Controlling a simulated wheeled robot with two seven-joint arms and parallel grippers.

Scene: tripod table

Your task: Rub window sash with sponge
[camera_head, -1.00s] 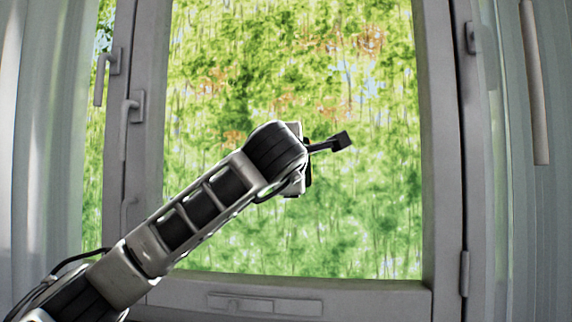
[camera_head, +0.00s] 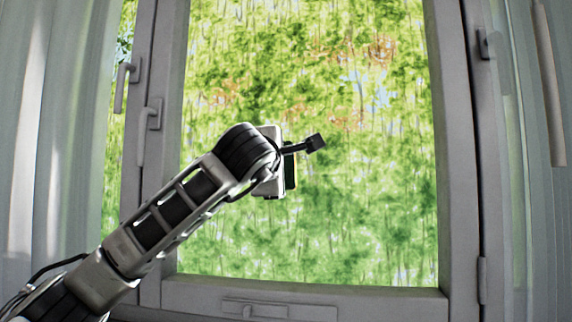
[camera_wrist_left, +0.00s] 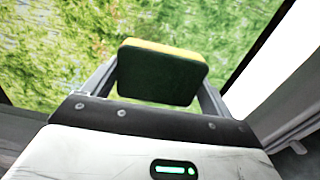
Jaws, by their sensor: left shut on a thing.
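The window sash (camera_head: 457,150) is a grey frame around a large pane (camera_head: 340,220) with green foliage behind it. My left gripper (camera_wrist_left: 158,80) is shut on the sponge (camera_wrist_left: 162,75), which is dark green with a yellow layer. In the head view the sponge (camera_head: 291,171) shows only as a thin strip beyond my wrist, in front of the middle of the pane. The fingertips are mostly hidden there. I cannot tell whether the sponge touches the glass. My right gripper is in neither view.
Two window handles (camera_head: 153,118) (camera_head: 127,84) stand out from the frame at left. Pale curtains (camera_head: 50,130) hang at the left and right sides. A flat fitting (camera_head: 270,309) sits on the bottom rail. The space before the right part of the pane is free.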

